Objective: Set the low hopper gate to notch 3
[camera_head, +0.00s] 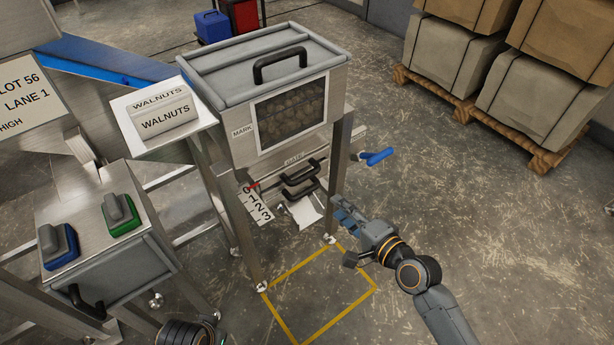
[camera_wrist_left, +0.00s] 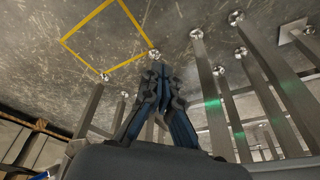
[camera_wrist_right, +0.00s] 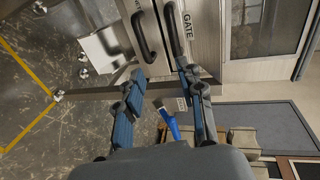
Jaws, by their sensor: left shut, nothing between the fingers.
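The steel hopper (camera_head: 205,110) has a lidded top and a window with brown contents. Below the window are a GATE label (camera_head: 293,159) and two black bar handles (camera_head: 302,188). A white scale (camera_head: 258,206) reads 0 to 3, and a red pointer (camera_head: 252,187) sits near 0. My right gripper (camera_head: 345,213) is just right of and below the handles; in the right wrist view (camera_wrist_right: 160,72) its fingers are spread, with nothing held. The handles (camera_wrist_right: 143,38) lie beyond its fingertips. My left gripper (camera_wrist_left: 157,75) is shut and empty, pointing at the floor.
A blue-handled lever (camera_head: 378,157) sticks out right of the hopper. Hopper legs (camera_head: 340,160) flank the gate. A box with blue and green switches (camera_head: 122,215) stands at left. Yellow floor lines (camera_head: 340,310) mark bare floor in front. Loaded pallets (camera_head: 480,105) stand back right.

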